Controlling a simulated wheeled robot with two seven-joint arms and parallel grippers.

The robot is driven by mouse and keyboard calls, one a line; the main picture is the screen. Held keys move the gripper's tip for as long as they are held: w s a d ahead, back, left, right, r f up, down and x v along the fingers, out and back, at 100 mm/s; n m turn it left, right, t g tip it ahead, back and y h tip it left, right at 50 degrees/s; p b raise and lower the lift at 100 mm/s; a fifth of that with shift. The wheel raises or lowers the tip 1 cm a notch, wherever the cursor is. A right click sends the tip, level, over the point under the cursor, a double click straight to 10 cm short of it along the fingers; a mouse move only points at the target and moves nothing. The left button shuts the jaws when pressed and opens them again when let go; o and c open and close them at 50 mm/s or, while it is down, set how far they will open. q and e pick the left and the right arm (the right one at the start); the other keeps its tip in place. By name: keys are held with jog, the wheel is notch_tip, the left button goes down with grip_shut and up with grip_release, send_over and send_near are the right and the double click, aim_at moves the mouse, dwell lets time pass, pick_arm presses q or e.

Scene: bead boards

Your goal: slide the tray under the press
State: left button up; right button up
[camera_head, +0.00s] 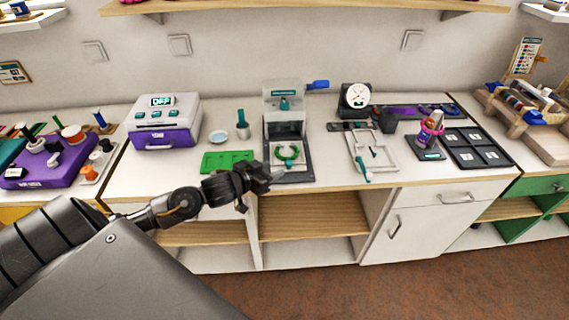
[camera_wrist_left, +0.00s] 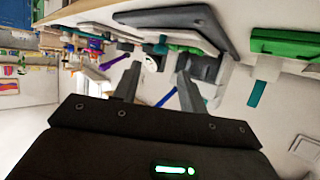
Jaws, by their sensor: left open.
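The press (camera_head: 284,92) stands at the back middle of the white counter, with a grey body and a blue handle at its upper right. My left gripper (camera_head: 256,191) is open and empty near the counter's front edge, just left of the tray's front corner. It appears apart from the tray. In the left wrist view, its two fingers (camera_wrist_left: 158,85) are spread, and a dark slab, seemingly the tray (camera_wrist_left: 165,18), is near the top. My right gripper is not shown.
A green board (camera_head: 228,161) lies left of the tray, partly behind my left gripper. A purple and white machine (camera_head: 166,124) stands further left. A white frame (camera_head: 372,150) and a dark sectioned tray (camera_head: 478,149) lie to the right. Open shelves are below the counter.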

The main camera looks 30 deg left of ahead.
aim_at(287, 163)
pick_arm(q)
jog(key=x, duration=0.7)
jog(key=shift+w+f, duration=0.1)
jog(key=shift+w, duration=0.1)
jog(key=shift+c, duration=0.2)
grip_shut()
